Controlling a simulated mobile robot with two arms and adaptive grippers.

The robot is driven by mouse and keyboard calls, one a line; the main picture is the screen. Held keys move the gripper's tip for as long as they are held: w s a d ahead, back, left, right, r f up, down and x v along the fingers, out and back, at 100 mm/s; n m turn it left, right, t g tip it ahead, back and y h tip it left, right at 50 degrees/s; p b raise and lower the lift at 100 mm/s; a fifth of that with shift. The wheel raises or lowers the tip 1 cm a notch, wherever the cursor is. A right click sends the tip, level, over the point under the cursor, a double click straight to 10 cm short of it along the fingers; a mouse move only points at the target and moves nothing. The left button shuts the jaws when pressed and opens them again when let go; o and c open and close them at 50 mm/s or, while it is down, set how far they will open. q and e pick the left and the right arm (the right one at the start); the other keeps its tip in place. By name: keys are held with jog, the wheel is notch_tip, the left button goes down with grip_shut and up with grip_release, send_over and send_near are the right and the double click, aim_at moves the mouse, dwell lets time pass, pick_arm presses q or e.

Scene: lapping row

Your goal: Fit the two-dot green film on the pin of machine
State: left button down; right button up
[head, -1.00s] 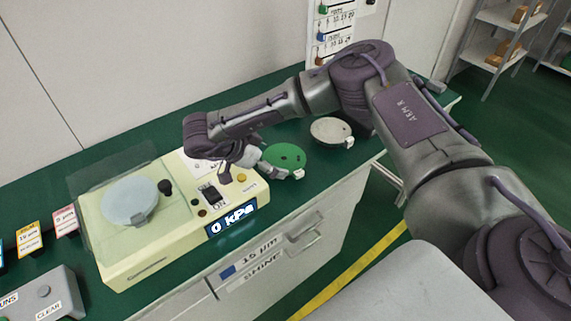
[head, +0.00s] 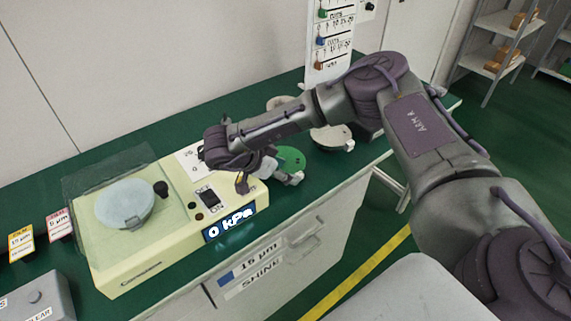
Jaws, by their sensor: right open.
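The green film (head: 292,157) is a round disc lying on the dark green bench, right of the machine, with a small pale tab at its near right edge. My right gripper covers its left part, and I cannot count its dots. The machine (head: 140,272) is a cream box with a pale blue round plate (head: 122,203) on top, a black knob (head: 160,188) and a display reading 0 kPa. I cannot make out a pin. My right gripper (head: 268,180) is open, at the film's left and near side; whether it touches is unclear. My left gripper is not in view.
A grey disc (head: 330,138) with a pale tab lies right of the film, and another pale disc (head: 279,103) is partly hidden behind my arm. Labelled cards (head: 21,242) and a grey box (head: 38,302) stand left of the machine. A board (head: 330,40) rises behind the bench.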

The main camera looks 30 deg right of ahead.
jog(key=shift+s, duration=0.15)
grip_shut()
jog(key=shift+a, duration=0.1)
